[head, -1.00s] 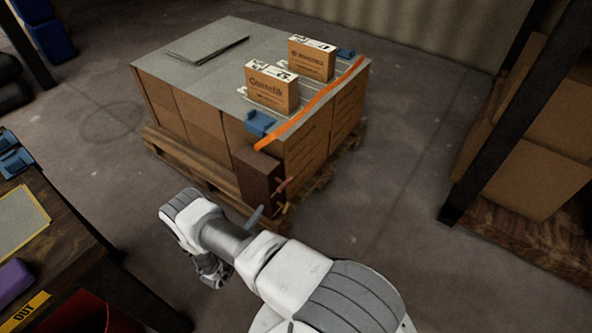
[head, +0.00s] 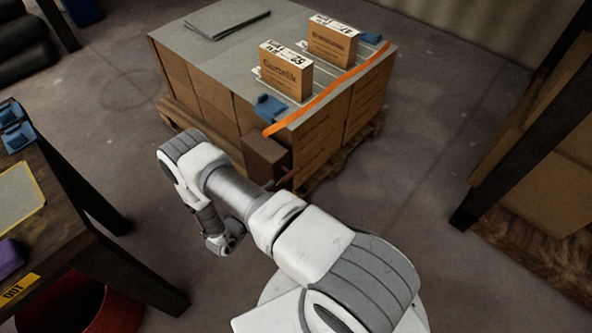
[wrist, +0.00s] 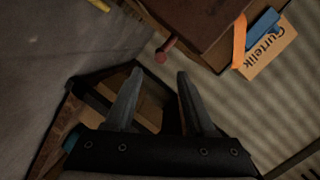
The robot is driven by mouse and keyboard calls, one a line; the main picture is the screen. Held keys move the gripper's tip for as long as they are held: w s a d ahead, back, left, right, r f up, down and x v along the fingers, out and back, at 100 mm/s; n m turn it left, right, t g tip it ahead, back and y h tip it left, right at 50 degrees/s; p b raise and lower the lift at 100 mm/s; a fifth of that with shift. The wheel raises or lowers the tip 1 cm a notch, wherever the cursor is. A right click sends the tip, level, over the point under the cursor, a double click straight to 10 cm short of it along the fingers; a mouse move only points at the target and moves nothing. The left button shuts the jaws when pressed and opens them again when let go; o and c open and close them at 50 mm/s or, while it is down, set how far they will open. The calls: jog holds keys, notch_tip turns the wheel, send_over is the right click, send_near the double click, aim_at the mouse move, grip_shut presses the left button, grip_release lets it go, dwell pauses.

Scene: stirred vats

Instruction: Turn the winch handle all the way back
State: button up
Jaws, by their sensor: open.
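The winch is a dark brown box (head: 266,154) at the near corner of the pallet load, below the end of an orange strap (head: 335,90). Its reddish handle (head: 287,176) sticks out low beside my arm, which hides part of it. In the wrist view the winch box (wrist: 198,15) is at the top and the handle's rounded reddish end (wrist: 165,48) points toward my fingers. My gripper (wrist: 160,74) is open and empty. The handle end appears just beyond the fingertips, near the gap between them, apart from both. In the head view my fingers cannot be made out.
The carton load (head: 200,85) stands on a wooden pallet (head: 190,125), with two labelled boxes on top. A dark workbench (head: 75,225) is at left, above a red bin (head: 95,312). A rack post (head: 500,150) stands at right. Floor between pallet and rack is clear.

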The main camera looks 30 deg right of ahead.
aim_at(295, 171)
jog(key=b+x, duration=0.3)
jog(key=x, duration=1.1)
jog(key=shift+r, duration=0.1)
jog(key=shift+a, duration=0.1)
grip_shut()
